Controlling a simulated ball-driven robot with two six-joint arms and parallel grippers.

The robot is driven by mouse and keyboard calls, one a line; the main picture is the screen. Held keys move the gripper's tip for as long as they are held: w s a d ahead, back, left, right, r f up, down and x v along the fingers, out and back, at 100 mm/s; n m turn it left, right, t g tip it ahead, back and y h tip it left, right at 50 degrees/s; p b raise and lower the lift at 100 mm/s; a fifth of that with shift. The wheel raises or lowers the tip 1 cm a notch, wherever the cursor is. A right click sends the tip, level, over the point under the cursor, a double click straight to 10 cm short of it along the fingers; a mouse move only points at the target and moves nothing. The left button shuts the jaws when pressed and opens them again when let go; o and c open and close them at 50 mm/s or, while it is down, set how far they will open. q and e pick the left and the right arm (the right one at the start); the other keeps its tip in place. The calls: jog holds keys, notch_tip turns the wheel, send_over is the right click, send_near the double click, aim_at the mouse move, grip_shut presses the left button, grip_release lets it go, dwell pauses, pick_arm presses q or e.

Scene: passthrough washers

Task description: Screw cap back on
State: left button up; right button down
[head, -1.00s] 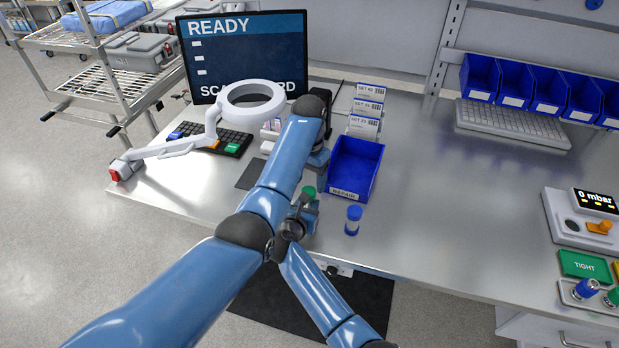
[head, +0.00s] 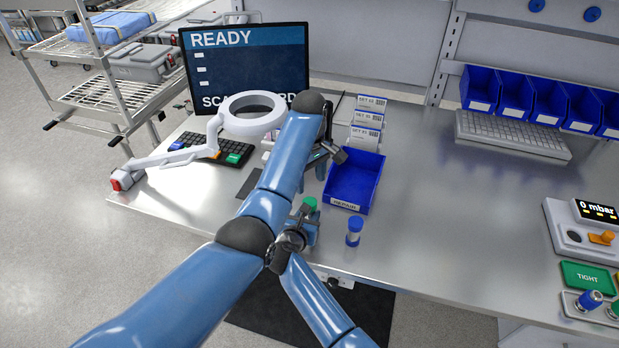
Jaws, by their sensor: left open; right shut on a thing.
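My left gripper (head: 336,158) is open at the back left corner of the blue repair bin (head: 346,207), partly hidden by its own arm; I see nothing between its fingers. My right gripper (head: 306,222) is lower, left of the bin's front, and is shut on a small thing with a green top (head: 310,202). The body of that thing is mostly hidden by the gripper, and I cannot tell whether the green part is a loose cap.
White labelled boxes (head: 365,128) stand behind the bin. A ring lamp (head: 130,177) and keyboard (head: 240,158) are at left. A pressure device (head: 585,225) and green TIGHT plate (head: 587,277) are at far right. The bench (head: 450,220) between is clear.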

aim_at(310, 202)
pick_arm(q)
jog(key=shift+n, duration=1)
jog(key=shift+s, duration=0.1)
jog(key=shift+s+f, duration=0.15)
jog(key=shift+f, duration=3.9)
